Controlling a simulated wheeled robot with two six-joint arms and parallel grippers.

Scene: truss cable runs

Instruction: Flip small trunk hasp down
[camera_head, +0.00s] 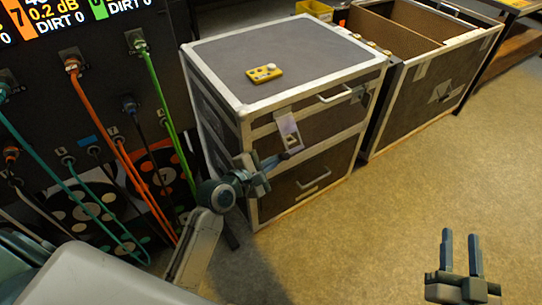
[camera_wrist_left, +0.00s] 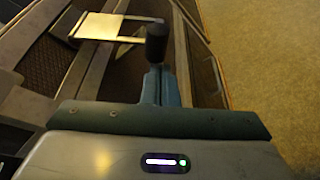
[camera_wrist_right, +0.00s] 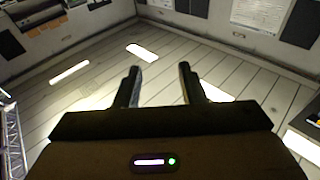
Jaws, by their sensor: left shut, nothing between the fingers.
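The small trunk (camera_head: 305,85) is a dark case with pale metal edges, and its lid is shut. Its hasp (camera_head: 289,132) is a pale metal plate on the upper front face. In the left wrist view the hasp (camera_wrist_left: 112,27) seems to stand out from the face; its exact angle is hard to tell. My left gripper (camera_head: 284,156) is shut and empty, just below the hasp's lower end. In the left wrist view its dark fingertips (camera_wrist_left: 157,40) are beside the plate's end; I cannot tell whether they touch. My right gripper (camera_head: 460,250) is open and empty over the floor.
A yellow device (camera_head: 264,73) lies on the trunk lid. A larger open case (camera_head: 440,75) stands close on the right. A dark rack with plugged orange, green and teal cables (camera_head: 150,90) is on the left. The floor (camera_head: 400,200) at the right is clear.

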